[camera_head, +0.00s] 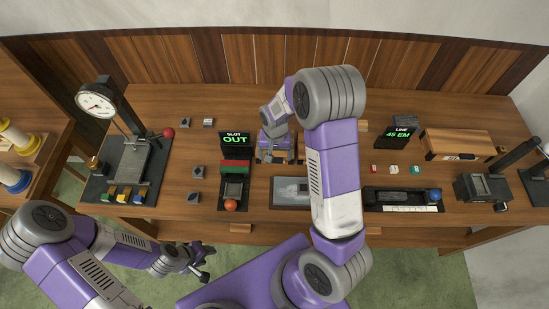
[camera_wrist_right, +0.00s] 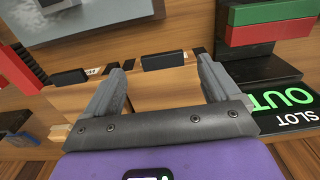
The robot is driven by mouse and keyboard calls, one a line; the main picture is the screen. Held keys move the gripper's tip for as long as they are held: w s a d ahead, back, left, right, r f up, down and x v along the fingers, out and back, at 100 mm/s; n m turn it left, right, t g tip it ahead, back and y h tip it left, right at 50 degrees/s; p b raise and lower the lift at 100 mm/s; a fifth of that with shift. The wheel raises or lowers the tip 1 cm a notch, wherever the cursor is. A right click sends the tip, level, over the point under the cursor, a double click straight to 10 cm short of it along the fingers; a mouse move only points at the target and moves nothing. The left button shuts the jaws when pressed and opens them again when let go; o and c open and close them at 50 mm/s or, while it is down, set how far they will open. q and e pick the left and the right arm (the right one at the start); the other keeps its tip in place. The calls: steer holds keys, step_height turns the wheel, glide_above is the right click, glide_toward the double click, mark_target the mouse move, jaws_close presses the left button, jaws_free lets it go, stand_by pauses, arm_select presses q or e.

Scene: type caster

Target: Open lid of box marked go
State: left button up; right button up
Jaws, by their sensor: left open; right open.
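A wooden box (camera_head: 458,143) with dark corners and a small front label stands at the right of the bench with its lid down; I cannot read the label for certain. My right gripper (camera_head: 277,159) is open over the middle of the bench, left of my raised right forearm. In the right wrist view, the right gripper's open fingers (camera_wrist_right: 158,78) straddle a light wooden surface with black fittings (camera_wrist_right: 163,60) and a partly covered small label; I cannot tell whether they touch it. My left gripper (camera_head: 205,264) is open and empty, below the bench's front edge.
An OUT sign (camera_head: 235,140) with red and green blocks (camera_head: 235,167) stands left of the right gripper. A grey plate (camera_head: 290,190) lies in front. A dial scale (camera_head: 100,103) stands at left, a 45 EM sign (camera_head: 398,134) at right. My forearm hides part of the bench.

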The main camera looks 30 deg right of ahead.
mark_target(275, 161)
steer(key=f, duration=0.2)
steer(key=shift+w+f, duration=0.2)
steer(key=shift+f, duration=0.65)
steer(key=c, duration=1.5)
steer(key=shift+r, duration=0.15)
